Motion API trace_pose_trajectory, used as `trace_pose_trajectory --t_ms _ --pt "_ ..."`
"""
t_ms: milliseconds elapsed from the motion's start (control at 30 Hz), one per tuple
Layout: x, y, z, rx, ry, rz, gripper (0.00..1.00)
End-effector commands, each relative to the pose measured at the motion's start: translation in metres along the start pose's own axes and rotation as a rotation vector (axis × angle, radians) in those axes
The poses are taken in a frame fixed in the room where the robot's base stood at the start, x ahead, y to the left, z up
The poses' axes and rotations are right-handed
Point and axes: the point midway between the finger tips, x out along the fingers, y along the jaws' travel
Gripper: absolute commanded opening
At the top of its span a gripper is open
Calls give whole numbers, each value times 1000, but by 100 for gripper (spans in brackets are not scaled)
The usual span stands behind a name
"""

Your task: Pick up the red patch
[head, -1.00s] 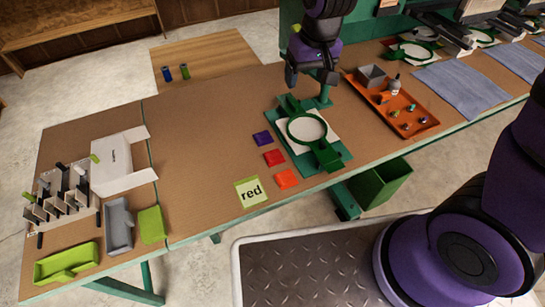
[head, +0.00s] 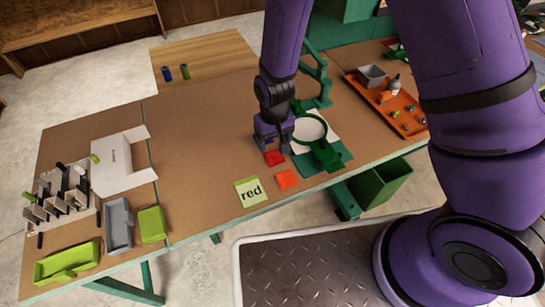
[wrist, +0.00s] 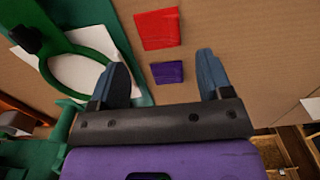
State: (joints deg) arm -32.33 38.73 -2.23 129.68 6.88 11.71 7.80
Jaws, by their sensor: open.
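The red patch (head: 274,158) lies flat on the brown table, between a purple patch and an orange-red patch (head: 287,179). My gripper (head: 273,147) is open and empty, pointing down just behind the red patch in the head view. In the wrist view, the red patch (wrist: 157,29) lies beyond my fingertips (wrist: 162,62). The purple patch (wrist: 167,72) shows between my fingers there and is hidden by my gripper in the head view. I cannot tell how high the fingers are above the table.
A green hoop frame (head: 322,153) on a green base stands right beside the patches. A yellow-green card reading "red" (head: 251,191) lies at the front edge. An orange tray (head: 392,106) is farther right, a white box (head: 120,163) far left.

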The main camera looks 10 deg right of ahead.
Motion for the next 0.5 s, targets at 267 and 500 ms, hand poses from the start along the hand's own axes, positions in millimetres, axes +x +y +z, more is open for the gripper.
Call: trace_pose_trajectory --t_ms 267,500 --pt "18 0 0 0 -1 0 72" --pt "45 2 -3 0 -2 1 72"
